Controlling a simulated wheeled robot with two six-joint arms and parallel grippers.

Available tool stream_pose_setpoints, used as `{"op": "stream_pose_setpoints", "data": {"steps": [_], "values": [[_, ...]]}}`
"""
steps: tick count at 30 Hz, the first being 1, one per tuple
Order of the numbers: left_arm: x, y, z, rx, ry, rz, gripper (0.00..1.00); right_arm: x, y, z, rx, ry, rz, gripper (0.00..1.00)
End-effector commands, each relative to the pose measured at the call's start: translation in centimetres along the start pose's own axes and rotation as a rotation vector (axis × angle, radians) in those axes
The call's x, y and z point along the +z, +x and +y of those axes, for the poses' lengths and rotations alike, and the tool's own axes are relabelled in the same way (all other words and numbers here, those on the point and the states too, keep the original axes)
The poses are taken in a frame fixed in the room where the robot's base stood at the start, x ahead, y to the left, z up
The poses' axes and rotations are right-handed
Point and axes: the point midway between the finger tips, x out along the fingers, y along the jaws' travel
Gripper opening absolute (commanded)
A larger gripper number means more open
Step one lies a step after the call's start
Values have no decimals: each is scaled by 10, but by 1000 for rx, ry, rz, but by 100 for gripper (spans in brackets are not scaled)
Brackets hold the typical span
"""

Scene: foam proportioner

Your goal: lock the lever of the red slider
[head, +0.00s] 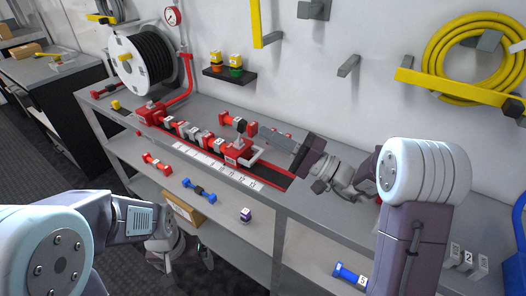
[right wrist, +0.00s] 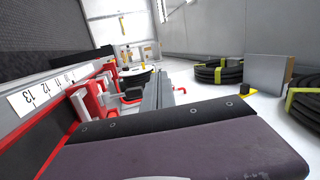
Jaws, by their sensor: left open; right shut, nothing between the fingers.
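The red slider (head: 235,155) sits on the red rail, above the numbered white scale (head: 215,170). A red and dark part stands up from it, and I cannot tell whether its lever is locked. In the right wrist view, red and white parts of the rail assembly (right wrist: 84,108) show at the left, beside the scale (right wrist: 38,95). My left gripper (head: 204,257) is open and low, in front of the bench, away from the slider.
A hose reel (head: 140,58) and a red pipe with a gauge (head: 172,16) stand behind the rail's left end. A small black shelf (head: 228,74) is on the wall.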

Motion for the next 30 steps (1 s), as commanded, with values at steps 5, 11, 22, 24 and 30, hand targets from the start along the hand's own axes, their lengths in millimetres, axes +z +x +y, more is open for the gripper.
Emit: {"op": "stream_pose_setpoints", "data": {"steps": [5, 11, 22, 24, 30], "values": [[5, 46, -1, 0, 0, 0, 99, -30, -38, 67, 18, 41, 99, 0], [5, 46, -1, 0, 0, 1, 99, -35, -43, 69, 22, 44, 114, 0], [4, 44, -1, 0, 0, 1, 99, -34, -30, 68, 23, 44, 107, 0], [4, 43, -1, 0, 0, 1, 99, -35, -18, 68, 23, 45, 106, 0], [4, 40, -1, 0, 0, 1, 99, -40, 23, 69, 23, 45, 106, 0]]}}
